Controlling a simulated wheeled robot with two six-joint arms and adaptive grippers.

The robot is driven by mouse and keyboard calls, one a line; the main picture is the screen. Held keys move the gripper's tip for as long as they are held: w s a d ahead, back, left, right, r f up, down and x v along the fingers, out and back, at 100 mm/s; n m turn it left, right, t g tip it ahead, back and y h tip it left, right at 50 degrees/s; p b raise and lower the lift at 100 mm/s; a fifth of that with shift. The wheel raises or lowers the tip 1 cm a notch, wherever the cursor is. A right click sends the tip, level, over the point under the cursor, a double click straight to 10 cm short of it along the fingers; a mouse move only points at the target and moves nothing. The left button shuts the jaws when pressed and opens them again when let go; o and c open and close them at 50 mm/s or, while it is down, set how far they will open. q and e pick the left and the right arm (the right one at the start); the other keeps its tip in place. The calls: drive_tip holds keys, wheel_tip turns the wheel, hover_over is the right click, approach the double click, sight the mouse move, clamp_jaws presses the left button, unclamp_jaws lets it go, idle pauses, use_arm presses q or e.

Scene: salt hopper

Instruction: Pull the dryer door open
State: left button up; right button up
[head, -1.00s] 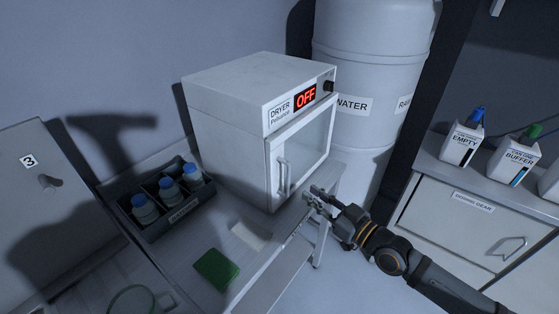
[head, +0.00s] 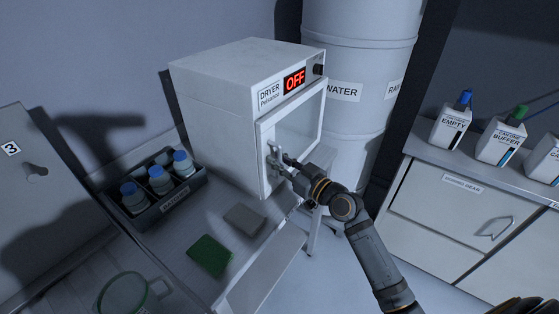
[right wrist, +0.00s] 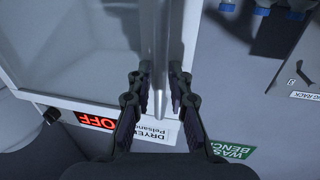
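The white dryer (head: 215,95) stands on the bench, its display reading OFF. Its door (head: 300,125), with a pale window, looks closed against the front. The upright metal bar handle (right wrist: 160,45) runs between the fingers of my right gripper (right wrist: 160,88) in the right wrist view. The fingers are open, one on each side of the bar with narrow gaps; I cannot tell if either touches it. In the head view the right gripper (head: 278,164) is at the handle and hides most of it.
A rack (head: 172,205) with blue-capped bottles stands left of the dryer. A green pad (head: 210,255) and a grey pad (head: 244,218) lie on the bench before it. A water drum (head: 360,100) stands close behind right. Open floor lies right of the bench.

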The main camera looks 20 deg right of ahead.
drive_tip(key=shift+s, duration=0.1)
clamp_jaws()
drive_tip(key=shift+f, duration=0.1)
idle(0.4)
